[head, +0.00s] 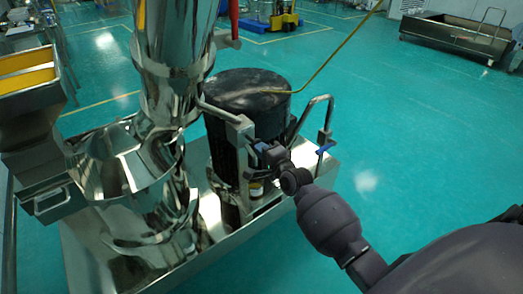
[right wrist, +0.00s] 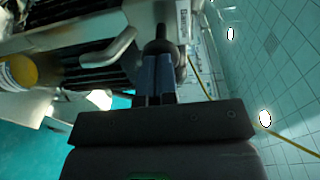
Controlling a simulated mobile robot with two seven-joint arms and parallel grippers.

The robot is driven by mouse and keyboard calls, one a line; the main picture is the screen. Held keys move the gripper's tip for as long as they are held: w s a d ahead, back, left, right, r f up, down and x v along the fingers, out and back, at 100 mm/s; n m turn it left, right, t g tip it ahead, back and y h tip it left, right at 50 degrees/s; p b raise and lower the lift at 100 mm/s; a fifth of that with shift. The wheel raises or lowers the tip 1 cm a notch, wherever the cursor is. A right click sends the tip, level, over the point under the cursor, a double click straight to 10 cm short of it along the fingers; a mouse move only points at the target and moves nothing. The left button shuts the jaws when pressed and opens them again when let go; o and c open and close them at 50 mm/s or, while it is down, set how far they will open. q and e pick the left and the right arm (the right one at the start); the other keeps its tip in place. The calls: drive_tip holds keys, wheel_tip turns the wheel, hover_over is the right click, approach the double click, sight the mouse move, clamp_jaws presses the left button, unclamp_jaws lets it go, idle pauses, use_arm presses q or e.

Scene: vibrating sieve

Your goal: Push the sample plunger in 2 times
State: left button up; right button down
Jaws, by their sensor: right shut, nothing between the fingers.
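My right gripper (head: 266,150) is shut and empty in front of the machine's motor housing. In the right wrist view its two blue-grey fingers (right wrist: 156,78) are together and point at a dark rounded knob (right wrist: 159,46), which looks like the sample plunger's end. The fingertips overlap the knob in this view; I cannot tell whether they touch it. In the head view the gripper and wrist hide the plunger. My left gripper is not in view.
A black motor drum (head: 248,92) and a bent steel handle (head: 312,115) stand close to my gripper. The polished sieve body (head: 130,180) is on the left. A yellow hose (head: 335,52) runs from the drum. Green floor (head: 420,140) is open on the right.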

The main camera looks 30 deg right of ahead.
sight(252, 141)
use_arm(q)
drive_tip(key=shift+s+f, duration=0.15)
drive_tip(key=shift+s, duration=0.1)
use_arm(e)
drive_tip(key=w, duration=0.2)
drive_tip(key=shift+w+a+r, duration=0.1)
drive_tip(key=shift+w, duration=0.25)
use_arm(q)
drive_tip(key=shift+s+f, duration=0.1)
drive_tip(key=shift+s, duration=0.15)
use_arm(e)
drive_tip(key=shift+r, duration=0.1)
